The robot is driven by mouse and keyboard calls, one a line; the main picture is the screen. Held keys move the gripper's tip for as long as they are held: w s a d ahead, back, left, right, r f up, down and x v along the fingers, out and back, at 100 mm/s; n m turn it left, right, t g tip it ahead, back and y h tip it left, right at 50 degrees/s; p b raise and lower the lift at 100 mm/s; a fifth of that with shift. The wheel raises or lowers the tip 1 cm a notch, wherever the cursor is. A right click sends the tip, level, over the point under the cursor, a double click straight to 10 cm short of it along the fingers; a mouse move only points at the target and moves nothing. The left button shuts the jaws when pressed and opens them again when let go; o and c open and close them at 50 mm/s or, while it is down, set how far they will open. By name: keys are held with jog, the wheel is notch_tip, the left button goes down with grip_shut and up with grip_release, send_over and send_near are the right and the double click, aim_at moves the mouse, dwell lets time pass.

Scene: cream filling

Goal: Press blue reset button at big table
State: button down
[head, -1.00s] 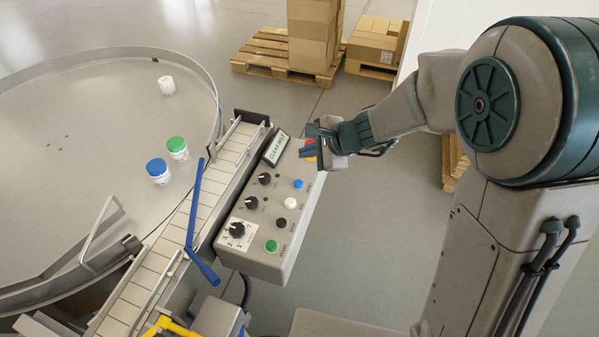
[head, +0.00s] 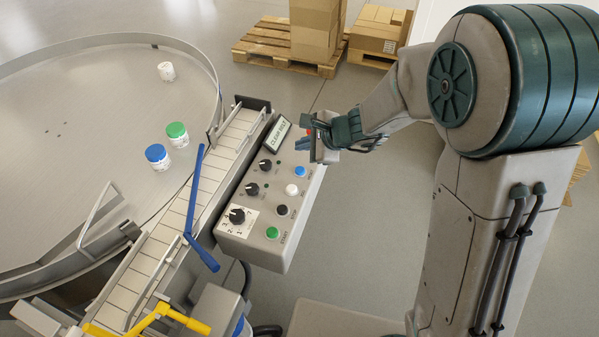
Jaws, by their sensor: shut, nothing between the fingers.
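The control box (head: 247,233) stands beside the conveyor at the big round table (head: 85,120). Its blue button (head: 300,172) is in view, above a white button (head: 291,189), a black button (head: 282,210) and a green button (head: 272,232). My gripper (head: 303,143) is shut and empty. It is over the far right end of the box, just above the blue button in the picture. I cannot tell its height over the panel. It hides most of a red button there.
Black knobs (head: 252,189) and a small display (head: 273,138) are on the box. A blue lever (head: 193,200) crosses the conveyor (head: 185,210). Several jars, such as a green-lidded one (head: 178,134), stand on the table.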

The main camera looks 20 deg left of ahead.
jog(key=b, duration=0.3)
send_over(304, 172)
notch_tip(304, 172, down, 4)
jog(key=shift+f, duration=0.2)
jog(key=shift+f+b, duration=0.75)
jog(key=shift+b, duration=0.05)
dwell(1.0)
jog(key=shift+f+b, duration=0.45)
jog(key=shift+b, duration=0.2)
jog(key=shift+f+b, duration=0.5)
jog(key=shift+b, duration=0.1)
dwell(0.5)
jog(key=shift+r, duration=0.1)
jog(key=shift+r+p, duration=0.7)
jog(key=shift+r, duration=0.2)
jog(key=shift+r+p, duration=1.9)
jog(key=shift+r, duration=0.6)
